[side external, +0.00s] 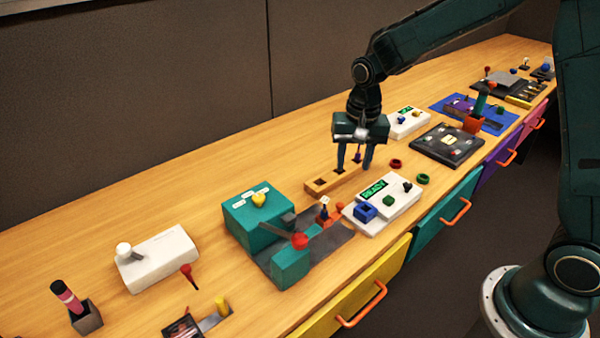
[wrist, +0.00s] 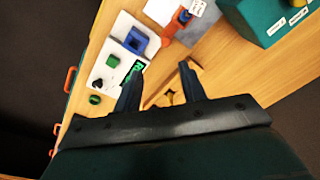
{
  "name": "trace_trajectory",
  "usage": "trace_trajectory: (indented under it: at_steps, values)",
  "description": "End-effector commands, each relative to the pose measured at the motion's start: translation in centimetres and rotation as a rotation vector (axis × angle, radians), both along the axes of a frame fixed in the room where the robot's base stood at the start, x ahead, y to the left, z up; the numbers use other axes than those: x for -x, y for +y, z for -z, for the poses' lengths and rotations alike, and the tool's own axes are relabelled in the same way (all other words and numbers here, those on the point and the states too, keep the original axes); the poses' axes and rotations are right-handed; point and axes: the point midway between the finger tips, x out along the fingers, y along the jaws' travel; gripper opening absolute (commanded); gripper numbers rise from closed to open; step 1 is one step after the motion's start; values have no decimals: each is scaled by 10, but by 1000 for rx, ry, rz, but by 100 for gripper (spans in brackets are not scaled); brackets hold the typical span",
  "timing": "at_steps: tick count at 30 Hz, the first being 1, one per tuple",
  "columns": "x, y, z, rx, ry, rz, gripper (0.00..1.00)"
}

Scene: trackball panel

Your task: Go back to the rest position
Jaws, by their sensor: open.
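My gripper (side external: 355,168) is open, pointing down just over the light wooden block with holes (side external: 320,185). A small purple piece (side external: 357,155) shows between the fingers in the side view; I cannot tell whether it stands in the block. In the wrist view, my gripper (wrist: 160,76) has its fingers apart with nothing clamped between them. Part of the wooden block (wrist: 165,98) shows below the fingertips there, mostly hidden by my gripper.
A white panel with a green READY display (side external: 398,205) stands right of the block. A teal machine (side external: 247,218) with a red-knobbed lever (side external: 299,241) is at front left. A dark panel (side external: 432,150) and white box (side external: 408,128) lie behind right. The back-left desktop is clear.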

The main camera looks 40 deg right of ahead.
Motion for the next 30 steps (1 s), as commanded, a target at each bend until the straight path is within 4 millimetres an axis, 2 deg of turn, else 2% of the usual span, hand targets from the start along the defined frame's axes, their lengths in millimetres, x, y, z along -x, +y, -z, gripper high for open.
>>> trace_trajectory:
  at_steps: [1,6,15,24,30]
  values:
    - [6,0,-12,1,-18,-21,41]
    - [29,0,-47,9,-67,-100,41]
    - [75,1,-97,32,-152,-240,41]
    - [128,1,-131,68,-236,-376,41]
    - [163,1,-144,99,-291,-466,41]
